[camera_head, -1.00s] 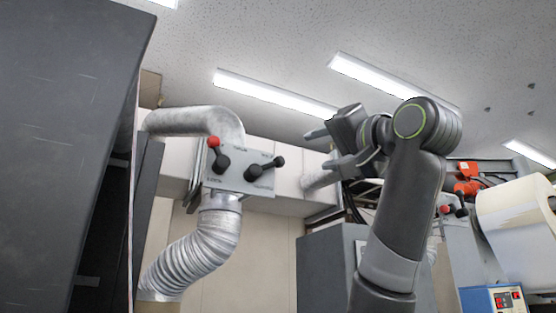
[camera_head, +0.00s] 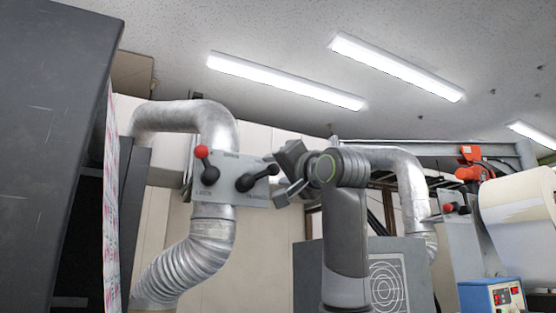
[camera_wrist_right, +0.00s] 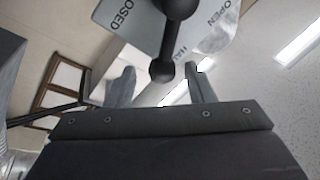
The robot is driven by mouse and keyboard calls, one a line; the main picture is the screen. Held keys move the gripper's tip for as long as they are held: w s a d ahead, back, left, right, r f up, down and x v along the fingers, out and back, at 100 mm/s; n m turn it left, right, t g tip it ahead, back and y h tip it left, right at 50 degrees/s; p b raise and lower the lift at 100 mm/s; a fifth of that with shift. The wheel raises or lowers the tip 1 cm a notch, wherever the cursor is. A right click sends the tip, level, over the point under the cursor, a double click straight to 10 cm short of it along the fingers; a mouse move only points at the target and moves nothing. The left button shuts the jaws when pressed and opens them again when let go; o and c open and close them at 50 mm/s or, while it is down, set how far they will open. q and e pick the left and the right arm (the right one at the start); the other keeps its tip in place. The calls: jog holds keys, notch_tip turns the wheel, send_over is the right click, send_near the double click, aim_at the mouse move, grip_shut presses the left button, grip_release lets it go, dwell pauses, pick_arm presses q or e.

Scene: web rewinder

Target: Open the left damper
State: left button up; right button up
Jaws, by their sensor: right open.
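The left damper is a grey plate (camera_head: 228,194) on a silver duct. It carries a red-knobbed lever (camera_head: 201,152) standing nearly upright and a black lever (camera_head: 259,175) pointing right and slightly up. My right gripper (camera_head: 280,176) is open at the plate's right edge, with its fingers around the black lever's end. In the right wrist view the black ball knob (camera_wrist_right: 163,71) shows between the two open fingertips (camera_wrist_right: 160,72), apart from both. The plate (camera_wrist_right: 140,22) there shows the words CLOSED and OPEN. My left gripper is out of view.
A second damper (camera_head: 455,208) with a red knob is at the right, on another silver duct (camera_head: 405,175). A dark cabinet (camera_head: 50,130) fills the left side. A large white roll (camera_head: 520,210) and a blue control box (camera_head: 492,297) stand at the right.

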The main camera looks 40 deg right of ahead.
jog(key=shift+w+a+r, duration=0.1)
jog(key=shift+w, duration=0.35)
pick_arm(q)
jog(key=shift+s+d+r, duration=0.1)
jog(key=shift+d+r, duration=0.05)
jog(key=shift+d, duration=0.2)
pick_arm(e)
jog(key=shift+s, duration=0.1)
jog(key=shift+c, duration=1.3)
grip_shut()
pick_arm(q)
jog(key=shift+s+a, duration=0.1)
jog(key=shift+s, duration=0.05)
